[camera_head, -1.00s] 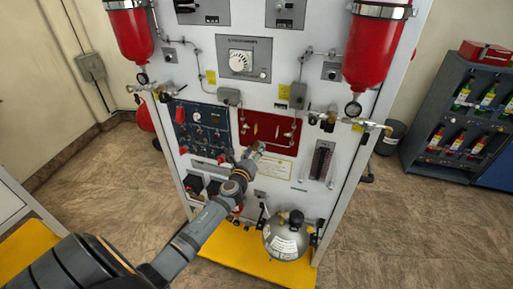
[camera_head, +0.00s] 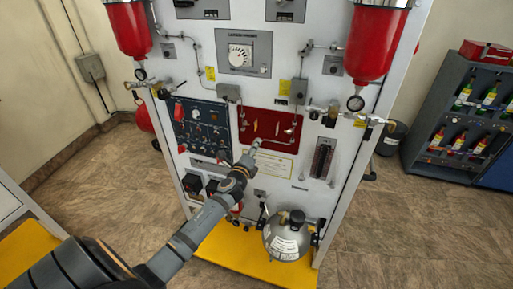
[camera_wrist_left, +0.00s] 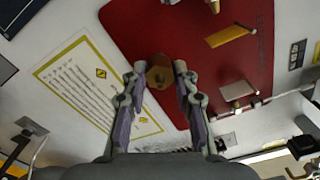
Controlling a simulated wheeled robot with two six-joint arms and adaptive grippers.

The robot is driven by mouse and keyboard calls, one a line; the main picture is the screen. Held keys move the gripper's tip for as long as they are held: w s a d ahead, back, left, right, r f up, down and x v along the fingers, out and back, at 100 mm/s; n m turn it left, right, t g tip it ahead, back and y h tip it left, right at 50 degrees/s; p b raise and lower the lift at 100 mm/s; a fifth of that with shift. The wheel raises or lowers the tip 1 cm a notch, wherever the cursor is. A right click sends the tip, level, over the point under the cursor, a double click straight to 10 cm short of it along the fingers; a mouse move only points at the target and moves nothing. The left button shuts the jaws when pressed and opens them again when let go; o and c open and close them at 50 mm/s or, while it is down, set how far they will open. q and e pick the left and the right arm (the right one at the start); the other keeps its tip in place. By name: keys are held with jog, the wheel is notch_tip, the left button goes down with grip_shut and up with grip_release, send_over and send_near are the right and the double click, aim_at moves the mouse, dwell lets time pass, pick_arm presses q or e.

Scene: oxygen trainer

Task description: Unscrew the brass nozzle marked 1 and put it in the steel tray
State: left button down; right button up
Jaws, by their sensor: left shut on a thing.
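My left gripper (camera_head: 254,146) reaches up to the lower part of the red panel (camera_head: 283,119) on the white trainer board. In the left wrist view its fingers (camera_wrist_left: 158,74) are shut on a brass nozzle (camera_wrist_left: 158,72), which sits between the fingertips in front of the red panel (camera_wrist_left: 130,30). The fingers partly cover the nozzle, and I cannot read a mark on it. I cannot tell whether it is still seated in the panel. My right gripper is not in view. I cannot make out a steel tray in these frames.
Other brass-coloured parts (camera_wrist_left: 228,36) stand on the red panel beside my fingers. A blue panel (camera_head: 203,127) is to the left. A round steel vessel (camera_head: 288,236) stands on the yellow base (camera_head: 245,262) below. Red cylinders (camera_head: 375,42) hang at both sides.

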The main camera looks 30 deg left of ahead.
pick_arm(q)
jog(key=shift+n, duration=0.4)
jog(key=shift+f+n+b, duration=0.2)
jog(key=shift+n+b, duration=0.35)
jog(key=shift+n, duration=0.15)
jog(key=shift+n+b, duration=0.3)
jog(key=shift+n, duration=0.4)
jog(key=shift+r+n, duration=0.2)
jog(key=shift+n, duration=0.1)
jog(key=shift+f+n+b, duration=0.2)
jog(key=shift+n+b, duration=0.65)
jog(key=shift+n, duration=0.35)
jog(key=shift+r+n, duration=0.1)
jog(key=shift+n, duration=0.3)
jog(key=shift+r, duration=0.1)
